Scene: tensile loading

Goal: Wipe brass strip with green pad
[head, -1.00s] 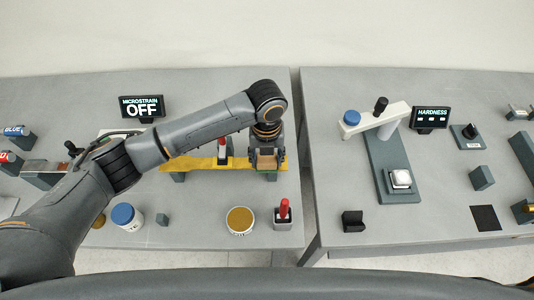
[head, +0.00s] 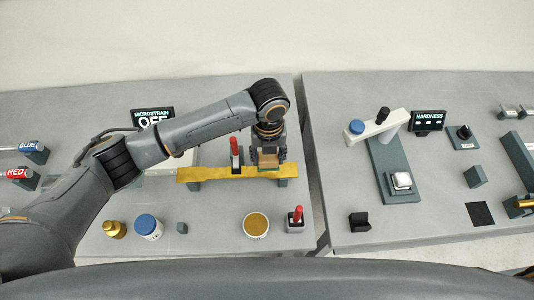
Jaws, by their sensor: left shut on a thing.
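The brass strip (head: 208,173) is a long yellow bar lying level across dark supports on the left table. My left gripper (head: 268,154) points down over the right part of the strip. It is shut on a small tan block with a green edge at its bottom, which I take to be the green pad (head: 268,162). The pad is at the strip's surface; whether it touches cannot be told for sure. My right gripper is not in view.
A red-topped lever (head: 235,153) stands at the strip, just left of my gripper. A microstrain display (head: 152,117) reading OFF is partly behind my arm. In front stand a blue-lidded jar (head: 148,227), a round tin (head: 256,225) and a red-handled item (head: 296,218).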

